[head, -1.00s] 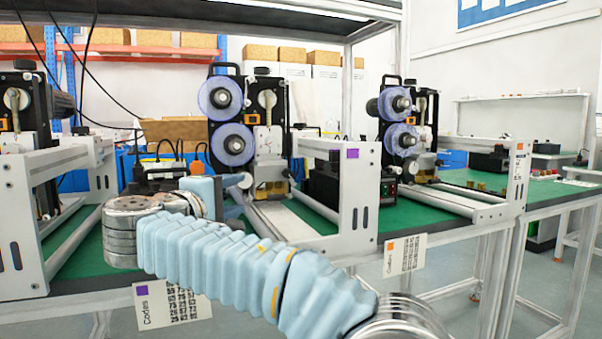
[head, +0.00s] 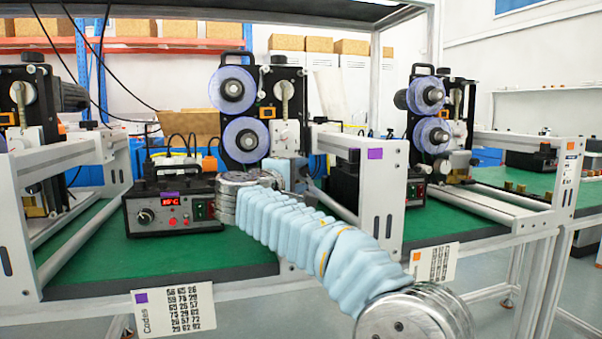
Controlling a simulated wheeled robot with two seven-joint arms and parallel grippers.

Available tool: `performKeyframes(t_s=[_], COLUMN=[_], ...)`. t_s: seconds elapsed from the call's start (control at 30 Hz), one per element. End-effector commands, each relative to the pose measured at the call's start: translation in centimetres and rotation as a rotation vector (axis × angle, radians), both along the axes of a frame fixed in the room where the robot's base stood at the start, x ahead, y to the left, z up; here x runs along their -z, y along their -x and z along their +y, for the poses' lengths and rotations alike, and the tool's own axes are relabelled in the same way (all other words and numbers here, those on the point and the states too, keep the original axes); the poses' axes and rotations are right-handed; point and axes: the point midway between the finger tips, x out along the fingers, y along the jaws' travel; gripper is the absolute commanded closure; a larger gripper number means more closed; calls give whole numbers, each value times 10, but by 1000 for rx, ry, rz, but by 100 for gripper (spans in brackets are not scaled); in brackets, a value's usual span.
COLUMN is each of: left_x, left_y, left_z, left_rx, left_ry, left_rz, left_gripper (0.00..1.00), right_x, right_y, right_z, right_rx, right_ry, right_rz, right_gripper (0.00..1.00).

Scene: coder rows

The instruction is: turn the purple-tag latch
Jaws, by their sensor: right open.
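The middle coder (head: 258,160) stands on the green bench behind a grey frame with a purple tag (head: 375,153). It has two blue-violet reels on its left side. A beige lever with a round pale knob, which looks like the latch (head: 285,92), sits upright on its black plate, right of the upper reel. My right gripper (head: 306,181) is in front of the coder's lower part, below the lever and apart from it in the picture. It is open and partly hidden behind my blue-sleeved wrist. I see nothing held in it. My left gripper is not in view.
A black control box (head: 172,212) with a red display and cables stands left of my wrist. Grey frame posts (head: 381,205) flank the station. An orange-tag coder (head: 440,125) is at right, another (head: 28,120) at far left. A code card (head: 172,308) hangs from the bench edge.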

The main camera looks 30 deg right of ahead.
Motion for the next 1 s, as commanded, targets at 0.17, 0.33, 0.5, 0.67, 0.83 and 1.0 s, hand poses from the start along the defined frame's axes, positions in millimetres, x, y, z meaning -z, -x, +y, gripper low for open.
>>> performKeyframes(t_s=[0.17, 0.33, 0.5, 0.67, 0.83, 1.0], left_x=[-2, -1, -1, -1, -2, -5], left_y=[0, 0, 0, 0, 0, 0], left_z=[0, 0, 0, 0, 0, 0], left_rx=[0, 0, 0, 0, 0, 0], left_ry=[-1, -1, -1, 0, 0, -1], left_rz=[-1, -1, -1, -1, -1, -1], left_gripper=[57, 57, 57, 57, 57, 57], right_x=[0, 0, 0, 0, 0, -2], right_y=[-6, -6, -6, -6, -6, -6], right_z=[-9, -10, -10, -10, -10, -10], right_rx=[0, 0, 0, 0, 0, 0], right_ry=[1, 0, 0, 0, 0, -18], right_rz=[1, 0, 0, 0, 0, -5], right_gripper=[49, 49, 63, 88, 100, 100])
